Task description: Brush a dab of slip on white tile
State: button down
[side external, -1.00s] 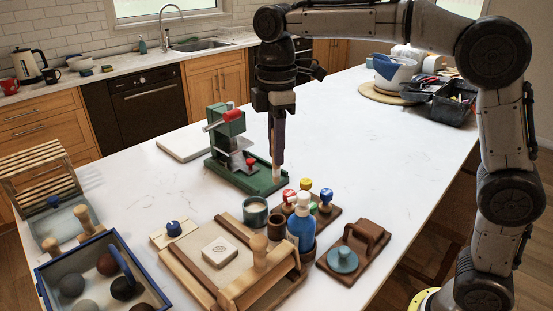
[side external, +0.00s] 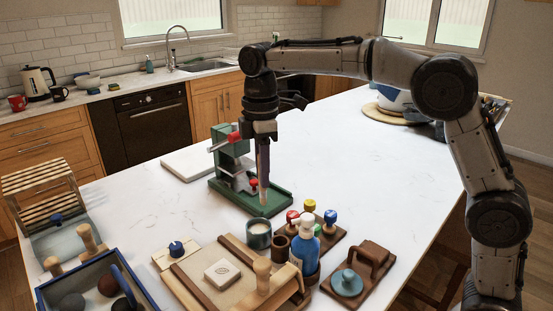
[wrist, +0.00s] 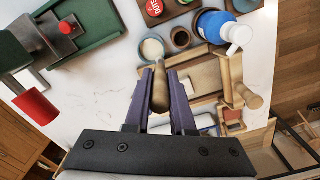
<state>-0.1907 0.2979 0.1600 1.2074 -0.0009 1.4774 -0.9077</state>
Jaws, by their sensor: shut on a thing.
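My gripper (wrist: 165,100) is shut on a brush (wrist: 160,85), whose light handle shows between the purple fingers. In the side view the brush (side external: 264,198) hangs upright, its lower end just above the slip cup (side external: 259,242) or slightly behind it. The green-grey cup holds pale slip and also shows in the wrist view (wrist: 152,49), just beyond the brush end. Whether the brush touches the slip is unclear. A small square whitish tile (side external: 222,272) with a pressed mark lies on a wooden-framed board, left and in front of the cup.
A green press (side external: 232,165) stands behind the cup. A blue bottle (side external: 305,250), a brown pot and coloured stamps crowd its right. A white slab (side external: 188,164) lies at the back.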

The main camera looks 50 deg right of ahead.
notch_tip(320, 180, down, 10)
jog(key=w, duration=0.2)
dwell(0.5)
dwell(0.7)
notch_tip(320, 180, up, 7)
dwell(0.7)
jog(key=shift+f, duration=0.1)
